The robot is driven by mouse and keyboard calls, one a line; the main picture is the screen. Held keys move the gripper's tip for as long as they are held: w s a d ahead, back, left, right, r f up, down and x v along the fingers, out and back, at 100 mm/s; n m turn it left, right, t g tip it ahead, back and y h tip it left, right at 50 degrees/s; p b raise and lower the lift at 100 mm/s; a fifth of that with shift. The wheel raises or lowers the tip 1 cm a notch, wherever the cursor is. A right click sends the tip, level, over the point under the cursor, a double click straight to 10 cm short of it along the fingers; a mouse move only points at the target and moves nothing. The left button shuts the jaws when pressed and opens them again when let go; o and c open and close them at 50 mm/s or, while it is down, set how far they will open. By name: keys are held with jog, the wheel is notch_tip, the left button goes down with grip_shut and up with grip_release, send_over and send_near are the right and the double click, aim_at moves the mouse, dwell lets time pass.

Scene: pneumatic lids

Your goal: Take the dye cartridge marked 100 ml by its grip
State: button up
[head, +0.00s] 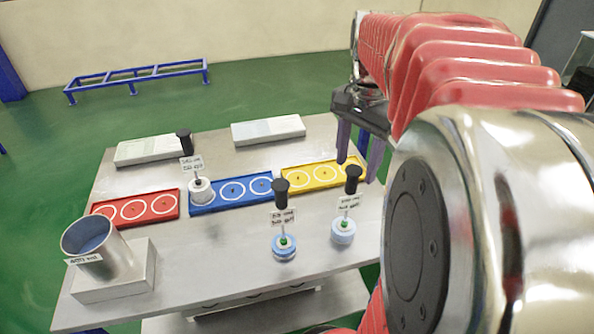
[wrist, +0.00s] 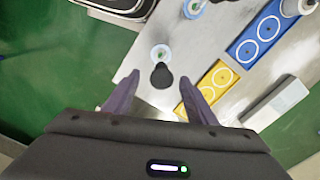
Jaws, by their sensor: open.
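Three cartridges with black grips on thin stems stand upright on the table. The right one (head: 344,232) is pale blue and white with a green spot; its tag (head: 349,203) is too small to read surely. Its black grip (head: 352,173) appears between the open fingers of my gripper (wrist: 160,80) in the wrist view; I cannot tell how far below them. A similar cartridge (head: 284,248) stands to its left, tag (head: 284,218) also unclear. A white cartridge (head: 200,192) stands at the left end of the blue tray (head: 226,206).
A yellow tray (head: 320,185) lies beyond the right cartridge and a red tray (head: 125,221) lies at left. A metal cup (head: 108,256) on a block stands front left. Two pale slabs (head: 150,151) (head: 268,130) lie at the back. The front middle is clear.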

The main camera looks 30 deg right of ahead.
send_over(348, 206)
jog(key=f, duration=0.6)
jog(key=shift+w+d, duration=0.1)
jog(key=shift+d, duration=0.15)
jog(key=shift+f, duration=0.15)
jog(key=f, duration=0.5)
jog(key=shift+w, duration=0.2)
jog(key=shift+c, duration=0.4)
jog(key=c, duration=1.1)
jog(key=shift+r, duration=0.15)
